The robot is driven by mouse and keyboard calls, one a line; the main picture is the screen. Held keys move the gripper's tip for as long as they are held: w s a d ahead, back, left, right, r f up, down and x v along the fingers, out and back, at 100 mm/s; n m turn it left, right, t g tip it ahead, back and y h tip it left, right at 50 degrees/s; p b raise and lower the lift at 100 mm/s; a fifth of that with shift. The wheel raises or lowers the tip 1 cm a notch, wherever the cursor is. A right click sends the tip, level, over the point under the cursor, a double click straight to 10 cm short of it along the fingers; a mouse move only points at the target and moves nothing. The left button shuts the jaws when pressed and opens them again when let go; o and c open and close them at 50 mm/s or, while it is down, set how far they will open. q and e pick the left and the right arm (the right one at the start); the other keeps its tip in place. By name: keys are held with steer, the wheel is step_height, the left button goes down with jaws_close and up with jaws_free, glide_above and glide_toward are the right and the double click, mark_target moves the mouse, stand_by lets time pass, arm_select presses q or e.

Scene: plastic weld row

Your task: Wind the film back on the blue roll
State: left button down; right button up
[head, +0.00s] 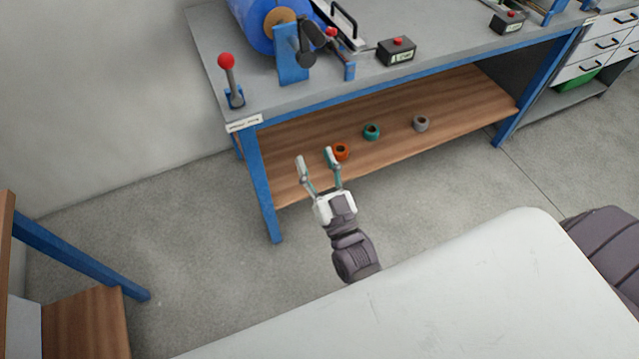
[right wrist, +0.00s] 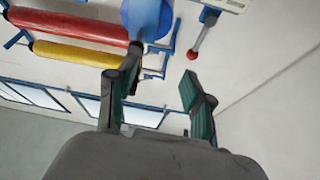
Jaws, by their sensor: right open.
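The blue roll (head: 256,22) sits in a blue stand at the bench's back left, cut by the top edge of the head view. Its core end (head: 281,20) is brown, and a dark crank (head: 306,50) sits beside it. The roll also shows at the top of the right wrist view (right wrist: 147,18). The loose film cannot be made out clearly. My right gripper (head: 315,158) is open and empty, apart from the roll, in front of the bench and lower in the picture. Its fingers also show in the right wrist view (right wrist: 160,75). My left gripper is out of view.
The grey bench (head: 225,60) carries a red-knobbed lever (head: 227,72) and a black button box (head: 397,51). Below, the wooden shelf (head: 460,95) holds orange (head: 341,152), teal (head: 372,131) and grey (head: 420,123) rings. Red (right wrist: 75,25) and yellow (right wrist: 75,53) rolls show in the wrist view.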

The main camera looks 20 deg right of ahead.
step_height(320, 180, down, 6)
steer(key=s+n+g+y, duration=0.1)
steer(key=g, duration=0.6)
steer(key=shift+n+y, duration=0.3)
steer(key=shift+n, duration=0.1)
steer(key=shift+s+d+f, duration=0.1)
steer(key=s+f+g+p, duration=0.15)
steer(key=s+f, duration=0.25)
steer(key=f, duration=0.4)
steer(key=s+f+n+g+p, duration=0.1)
steer(key=s+f+g, duration=0.2)
steer(key=f, duration=0.5)
steer(key=s+f+g+p, duration=0.1)
steer(key=s+f+g, duration=0.25)
steer(key=f, duration=0.55)
steer(key=s+d+f+g+p, duration=0.1)
steer(key=s+f, duration=0.3)
steer(key=s, duration=0.4)
steer(key=s+d+f+g+h, duration=0.1)
steer(key=s+d+f+g, duration=0.2)
steer(key=s, duration=0.6)
steer(key=s+d+f+g+p, duration=0.1)
steer(key=s+d+f+g, duration=0.1)
steer(key=s+f, duration=0.5)
steer(key=shift+s+d+n+h+p, duration=0.2)
steer(key=shift+s+n+h+p, duration=0.1)
steer(key=shift+s, duration=0.95)
